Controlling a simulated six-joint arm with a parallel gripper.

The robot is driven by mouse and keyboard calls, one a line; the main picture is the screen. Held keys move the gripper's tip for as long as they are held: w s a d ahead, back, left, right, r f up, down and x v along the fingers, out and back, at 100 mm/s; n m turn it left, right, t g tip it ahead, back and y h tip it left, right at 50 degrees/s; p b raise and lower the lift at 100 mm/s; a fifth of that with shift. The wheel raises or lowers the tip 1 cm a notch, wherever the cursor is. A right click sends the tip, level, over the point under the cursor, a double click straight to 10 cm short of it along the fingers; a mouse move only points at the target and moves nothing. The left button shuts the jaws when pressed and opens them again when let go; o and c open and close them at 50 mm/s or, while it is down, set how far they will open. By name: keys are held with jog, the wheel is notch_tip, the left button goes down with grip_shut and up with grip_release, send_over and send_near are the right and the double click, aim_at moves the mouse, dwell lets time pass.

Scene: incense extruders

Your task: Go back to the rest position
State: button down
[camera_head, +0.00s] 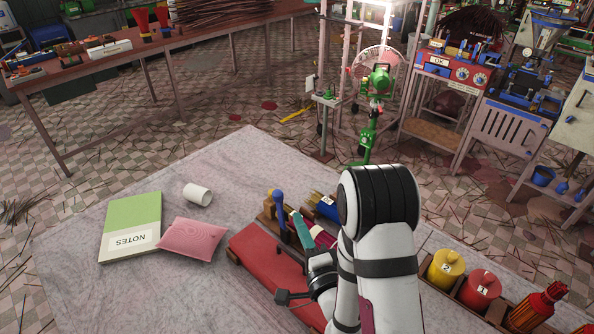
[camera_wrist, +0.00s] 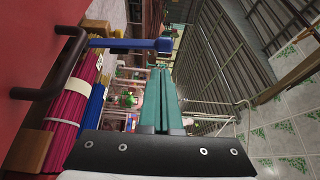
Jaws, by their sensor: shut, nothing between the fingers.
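My gripper (camera_wrist: 160,75) shows in the wrist view as two teal fingers side by side, shut with nothing between them. In the head view, my white and black arm stands over the right part of the cloth-covered table (camera_head: 130,285) and hides much of the gripper. The fingers are apart from the blue-headed tool (camera_head: 278,197), which also shows in the wrist view (camera_wrist: 160,45). A magenta incense bundle (camera_wrist: 75,105) and a blue bundle (camera_wrist: 95,103) lie to the left of the fingers in the wrist view.
A red surface (camera_head: 262,262) lies left of my arm. A green notes book (camera_head: 135,215), a pink pouch (camera_head: 192,238) and a white cup (camera_head: 197,194) lie farther left. A yellow pot (camera_head: 446,268) and a red pot (camera_head: 480,289) stand at right. The table's left front is clear.

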jog(key=s+a+r+n+g+y, duration=0.35)
jog(key=s+a+r+y, duration=0.25)
jog(key=a+r+y, duration=0.4)
jog(key=s+a+r+n+g+y, duration=0.1)
jog(key=s+a+r+n+g, duration=0.15)
jog(key=s+g, duration=0.45)
jog(key=s+a+r+n+g+y, duration=0.1)
jog(key=s+a+n+g, duration=0.25)
jog(key=s+g, duration=0.4)
jog(key=s+d+f+n+g+h, duration=0.1)
jog(key=s+d+f+h, duration=0.2)
jog(key=s+d+h, duration=0.2)
jog(key=s+d+f+g+h, duration=0.1)
jog(key=s+d+f+h, duration=0.3)
jog(key=s+d+h, duration=0.15)
jog(key=d+f+m+t+h, duration=0.1)
jog(key=d+t+h, duration=0.1)
jog(key=d+h, duration=0.3)
jog(key=d, duration=0.4)
jog(key=shift+w+d+f+m, duration=0.2)
jog(key=shift+w+d+m, duration=0.05)
jog(key=shift+d+m, duration=0.15)
